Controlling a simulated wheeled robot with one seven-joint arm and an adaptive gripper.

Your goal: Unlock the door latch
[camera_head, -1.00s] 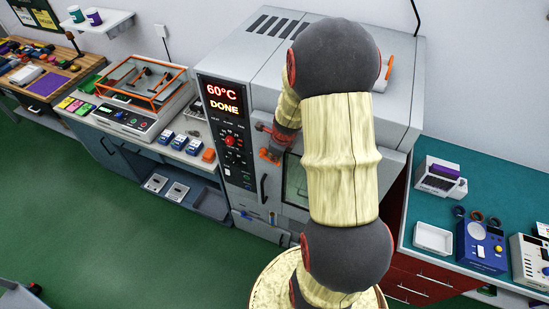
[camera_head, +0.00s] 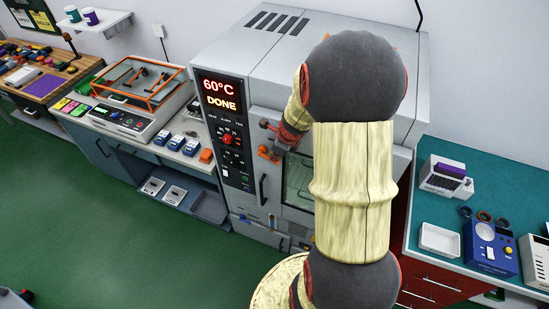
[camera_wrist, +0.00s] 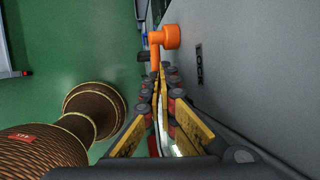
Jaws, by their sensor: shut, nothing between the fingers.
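The orange door latch (camera_head: 268,153) is on the front of the large grey chamber (camera_head: 225,50), just right of its control panel. In the wrist view the orange latch (camera_wrist: 168,38) has a round knob and a short arm, with the word LOCK printed on the grey door (camera_wrist: 235,50) beside it. My gripper (camera_wrist: 160,75) is shut and empty, its fingertips close to the end of the latch arm. I cannot tell whether they touch. In the head view my gripper (camera_head: 280,147) is small and partly hidden by my arm.
The panel display (camera_head: 220,95) reads 60°C DONE. A dark vertical handle (camera_head: 263,189) sits below the latch. A bench with a scale-like device (camera_head: 125,118) and small blue items stands left. A teal-topped bench (camera_head: 420,205) with instruments stands right. Green floor (camera_head: 100,220) is open in front.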

